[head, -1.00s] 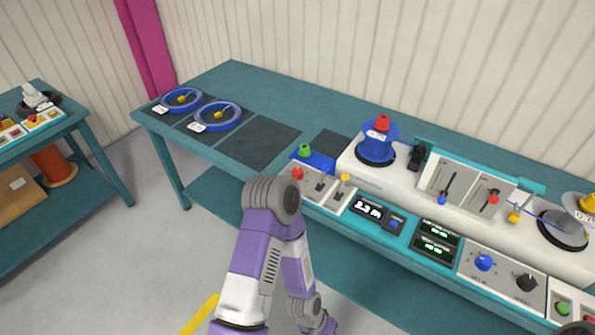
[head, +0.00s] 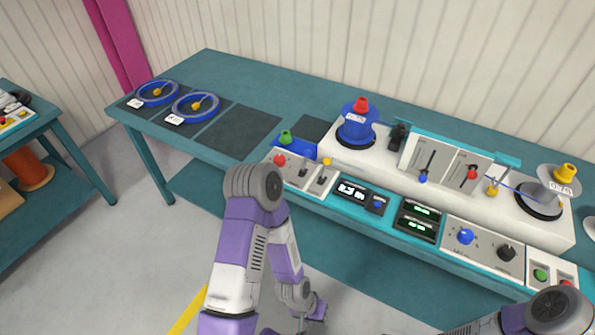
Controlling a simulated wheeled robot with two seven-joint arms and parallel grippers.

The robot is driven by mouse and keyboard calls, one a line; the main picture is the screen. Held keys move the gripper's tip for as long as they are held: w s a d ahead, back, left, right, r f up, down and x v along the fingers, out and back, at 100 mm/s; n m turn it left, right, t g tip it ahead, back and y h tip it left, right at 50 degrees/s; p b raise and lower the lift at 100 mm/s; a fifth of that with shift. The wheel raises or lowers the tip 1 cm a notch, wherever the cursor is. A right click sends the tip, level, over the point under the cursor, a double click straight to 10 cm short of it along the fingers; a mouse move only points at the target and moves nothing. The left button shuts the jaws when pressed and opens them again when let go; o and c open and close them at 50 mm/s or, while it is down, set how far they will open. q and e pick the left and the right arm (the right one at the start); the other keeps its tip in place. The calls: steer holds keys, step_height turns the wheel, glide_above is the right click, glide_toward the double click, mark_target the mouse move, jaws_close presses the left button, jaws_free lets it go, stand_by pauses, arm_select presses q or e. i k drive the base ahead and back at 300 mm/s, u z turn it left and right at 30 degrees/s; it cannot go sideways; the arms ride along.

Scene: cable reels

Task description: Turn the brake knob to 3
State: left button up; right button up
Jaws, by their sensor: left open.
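A control panel (head: 484,262) on the front of the bench carries a blue knob (head: 466,236) and a black knob (head: 506,252). Their labels are too small to read, so I cannot tell which is the brake knob or its setting. My left gripper (head: 312,321) is open at the bottom edge, low in front of the bench, partly cut off and well left of both knobs. My right arm shows at the lower right, below the panel. Its gripper is out of view.
A blue reel (head: 356,127) and a grey reel (head: 545,193) stand on the white machine bed. Slider levers (head: 445,162) stand between them. Switches, displays (head: 418,220) and buttons line the bench front. Two blue rings (head: 194,107) lie on the left of the bench (head: 262,88).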

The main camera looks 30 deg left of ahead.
mark_target(280, 160)
steer(key=z, duration=0.05)
steer(key=k, duration=0.5)
steer(key=u, duration=1.2)
steer(key=i, duration=1.05)
steer(key=u, duration=0.5)
